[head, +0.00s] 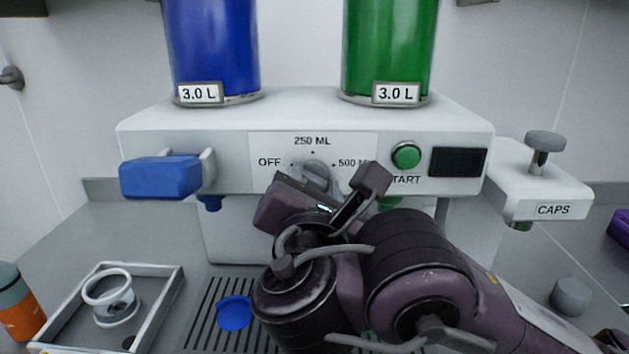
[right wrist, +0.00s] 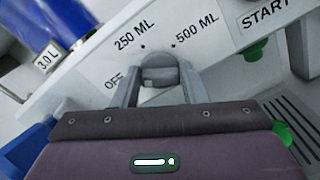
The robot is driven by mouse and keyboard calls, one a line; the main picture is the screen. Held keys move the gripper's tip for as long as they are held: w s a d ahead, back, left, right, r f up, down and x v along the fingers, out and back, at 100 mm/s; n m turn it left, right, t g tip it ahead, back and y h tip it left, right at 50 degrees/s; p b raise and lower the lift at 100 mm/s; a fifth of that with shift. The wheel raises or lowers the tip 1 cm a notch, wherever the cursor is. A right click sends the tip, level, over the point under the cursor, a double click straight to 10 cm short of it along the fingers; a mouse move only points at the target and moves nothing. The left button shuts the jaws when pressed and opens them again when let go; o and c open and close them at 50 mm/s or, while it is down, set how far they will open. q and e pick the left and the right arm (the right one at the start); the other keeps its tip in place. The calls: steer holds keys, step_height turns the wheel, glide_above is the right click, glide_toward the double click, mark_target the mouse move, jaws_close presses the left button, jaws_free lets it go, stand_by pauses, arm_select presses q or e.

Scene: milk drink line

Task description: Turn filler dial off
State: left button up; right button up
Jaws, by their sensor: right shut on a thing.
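The filler dial (head: 313,172) is a grey knob on the white panel of the filler, with OFF at its left, 250 ML above and 500 ML at its right. It also shows in the right wrist view (right wrist: 158,68). My right gripper (right wrist: 158,88) is shut on the dial, with one finger on each side of it. In the head view the gripper (head: 318,190) covers the lower part of the dial. I cannot tell clearly which mark the dial points to. My left gripper is not in view.
A blue lever (head: 160,177) sticks out left of the panel, and a green START button (head: 406,156) is at its right. A CAPS dispenser (head: 540,185) stands right. Below are a drip grate (head: 200,320) with a blue disc (head: 234,313) and a grey tray (head: 172,290).

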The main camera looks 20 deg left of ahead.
steer(key=shift+d+r, duration=0.1)
steer(key=shift+r, duration=0.05)
steer(key=o, duration=0.7)
steer(key=shift+w, duration=0.1)
steer(key=shift+o, duration=1.2)
steer(key=v, duration=0.7)
steer(key=shift+s, duration=0.35)
